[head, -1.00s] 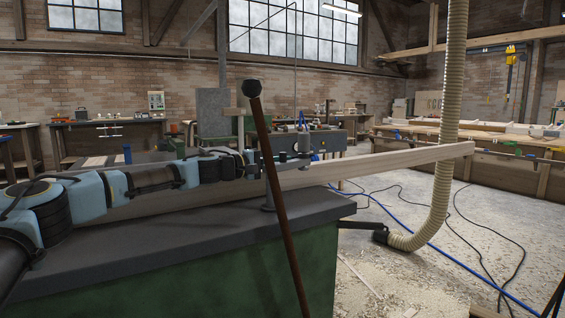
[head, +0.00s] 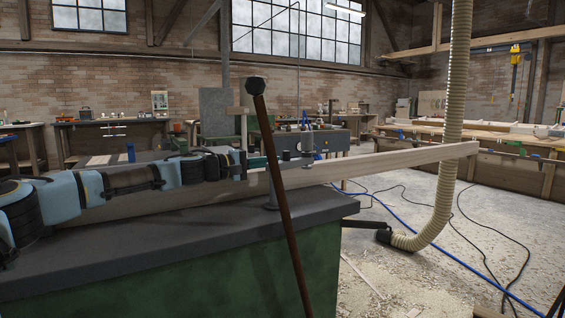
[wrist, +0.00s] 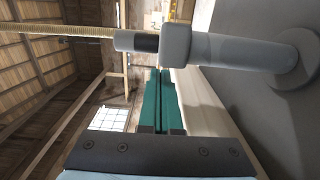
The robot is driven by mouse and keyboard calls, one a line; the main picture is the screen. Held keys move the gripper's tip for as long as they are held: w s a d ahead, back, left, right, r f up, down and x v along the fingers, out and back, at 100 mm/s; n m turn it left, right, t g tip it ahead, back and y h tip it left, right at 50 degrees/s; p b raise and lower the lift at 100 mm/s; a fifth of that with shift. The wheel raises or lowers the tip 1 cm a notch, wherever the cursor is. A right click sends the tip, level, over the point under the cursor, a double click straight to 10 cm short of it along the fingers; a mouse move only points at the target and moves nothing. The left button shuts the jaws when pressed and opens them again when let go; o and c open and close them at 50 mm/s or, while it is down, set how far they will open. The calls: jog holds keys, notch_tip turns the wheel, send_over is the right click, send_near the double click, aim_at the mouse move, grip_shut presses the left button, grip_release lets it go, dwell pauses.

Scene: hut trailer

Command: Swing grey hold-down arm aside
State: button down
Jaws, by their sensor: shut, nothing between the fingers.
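The grey hold-down (wrist: 235,50) fills the upper right of the wrist view: a round post on a flanged base, with a thick collar and a black band near its tip. How far its arm reaches is hard to make out. In the head view its post (head: 271,192) stands on the dark bench top, partly behind a brown lever. My gripper (wrist: 159,70) has its green fingers together and empty, tips close beside the collar; I cannot tell whether they touch. It also shows in the head view (head: 261,161), left of the lever.
A long pale timber (head: 400,160) lies along the bench (head: 190,235) and juts past its right end. The brown lever (head: 273,190) with a black knob rises in front. A ribbed hose (head: 447,150) hangs at the right, with cables on the floor.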

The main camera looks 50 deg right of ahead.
aim_at(281, 161)
jog(key=p+v, duration=0.7)
jog(key=p, duration=0.3)
jog(key=p+x, duration=0.2)
jog(key=x, duration=0.8)
jog(key=shift+d+g+p, duration=0.2)
jog(key=shift+g+p, duration=0.1)
jog(key=shift+s+f, duration=0.1)
jog(key=shift+f, duration=0.05)
